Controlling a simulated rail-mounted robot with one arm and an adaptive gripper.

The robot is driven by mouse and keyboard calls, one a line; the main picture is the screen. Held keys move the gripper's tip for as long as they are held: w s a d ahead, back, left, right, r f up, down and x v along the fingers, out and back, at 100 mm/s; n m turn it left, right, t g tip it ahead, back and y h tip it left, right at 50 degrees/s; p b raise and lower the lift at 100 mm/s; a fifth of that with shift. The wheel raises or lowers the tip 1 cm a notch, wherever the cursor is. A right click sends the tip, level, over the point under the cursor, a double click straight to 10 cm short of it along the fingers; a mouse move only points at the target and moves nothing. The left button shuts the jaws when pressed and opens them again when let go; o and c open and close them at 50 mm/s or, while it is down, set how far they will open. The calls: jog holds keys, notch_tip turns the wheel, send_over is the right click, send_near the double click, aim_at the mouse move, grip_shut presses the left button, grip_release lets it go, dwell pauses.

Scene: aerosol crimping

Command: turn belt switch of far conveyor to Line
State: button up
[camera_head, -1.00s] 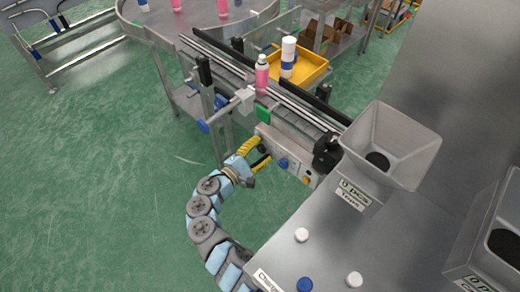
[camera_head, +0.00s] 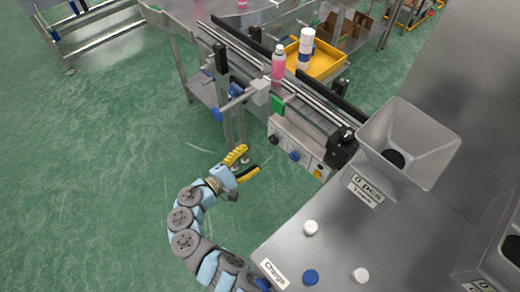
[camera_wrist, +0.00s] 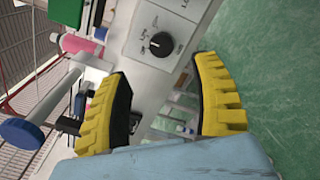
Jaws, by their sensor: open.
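The control box (camera_head: 297,146) hangs on the near side of the conveyor (camera_head: 268,85). It carries a black rotary switch (camera_head: 273,139), a blue knob (camera_head: 294,155) and an orange button. In the wrist view, the black switch (camera_wrist: 161,43) sits on the pale panel (camera_wrist: 140,50) with small printed labels around it, too small to read surely. My gripper (camera_head: 250,159) is open and empty, left of the box and apart from it. In the wrist view its yellow fingers (camera_wrist: 163,68) are spread, with the switch beyond and between the tips.
A pink can (camera_head: 279,66) stands on the conveyor. A blue hand knob (camera_head: 217,114) on a rod sticks out left of the box. A yellow tray (camera_head: 326,62) is behind. A grey hopper (camera_head: 408,140) and loose caps are on the right-hand table. Green floor at left is free.

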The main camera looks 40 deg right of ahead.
jog(key=shift+a, duration=0.9)
jog(key=shift+f, duration=0.1)
